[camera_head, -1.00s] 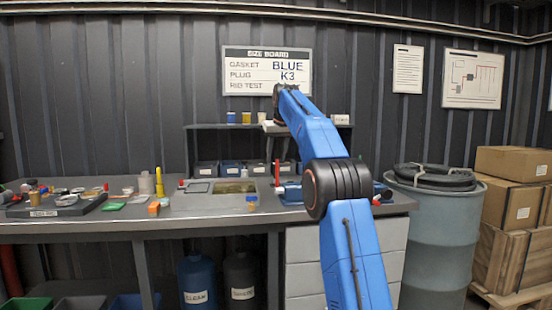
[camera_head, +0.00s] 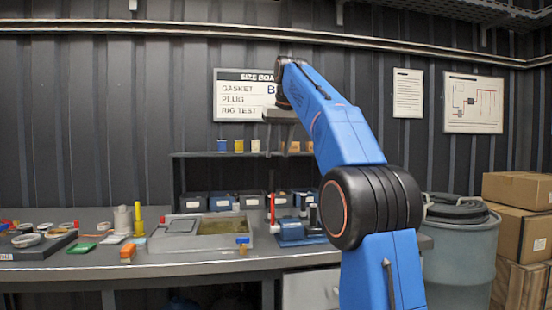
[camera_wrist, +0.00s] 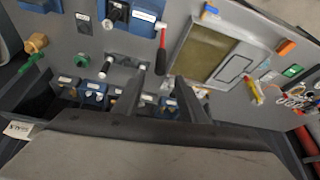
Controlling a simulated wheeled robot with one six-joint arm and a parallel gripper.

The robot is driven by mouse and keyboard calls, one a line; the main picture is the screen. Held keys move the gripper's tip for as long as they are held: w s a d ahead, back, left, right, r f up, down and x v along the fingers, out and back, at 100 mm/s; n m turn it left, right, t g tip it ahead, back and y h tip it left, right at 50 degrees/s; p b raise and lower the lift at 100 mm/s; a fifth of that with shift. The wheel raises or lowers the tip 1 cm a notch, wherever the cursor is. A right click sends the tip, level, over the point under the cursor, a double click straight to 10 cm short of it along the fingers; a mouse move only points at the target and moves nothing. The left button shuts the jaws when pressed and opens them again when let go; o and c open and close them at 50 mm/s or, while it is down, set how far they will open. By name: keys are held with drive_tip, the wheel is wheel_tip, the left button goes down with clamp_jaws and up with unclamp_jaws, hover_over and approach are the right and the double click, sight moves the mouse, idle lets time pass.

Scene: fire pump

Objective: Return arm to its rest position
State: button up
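My blue arm (camera_head: 345,135) is raised in front of the bench, bent at a large black joint. My gripper (camera_head: 279,148) is at its far end, in the air above the back of the bench and in front of the wall shelf. In the wrist view my gripper (camera_wrist: 160,75) has its two dark fingers apart, with no object held between them. The wrist view looks down on the bench top, whose tray and tools appear beyond the fingers. The arm hides part of the size board (camera_head: 240,97).
The grey bench (camera_head: 190,262) carries a shallow basin (camera_head: 222,228), a red-handled tool (camera_head: 272,208) and a blue vise-like fixture (camera_head: 297,231). Small blue bins (camera_head: 221,201) line the back. A drum (camera_head: 460,245) and cardboard boxes (camera_head: 525,235) stand at right. The space above the bench's left is clear.

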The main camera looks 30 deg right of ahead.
drive_tip(key=shift+s+r, duration=0.15)
drive_tip(key=shift+r, duration=0.05)
idle(0.4)
drive_tip(key=s+a+f, duration=0.4)
drive_tip(key=s+f, duration=0.4)
drive_tip(key=s, duration=0.1)
drive_tip(key=s+a+f, duration=0.5)
drive_tip(key=s+f, duration=0.2)
drive_tip(key=s, duration=0.3)
drive_tip(key=s+a+f, duration=0.2)
drive_tip(key=s+f, duration=0.9)
drive_tip(key=f, duration=0.4)
drive_tip(key=s+a+f+n, duration=0.1)
drive_tip(key=s+a+f, duration=0.1)
drive_tip(key=s+f, duration=0.9)
wheel_tip(320, 180, down, 5)
drive_tip(key=shift+s+f+y, duration=0.1)
drive_tip(key=shift+s+y, duration=0.2)
drive_tip(key=shift+s, duration=0.1)
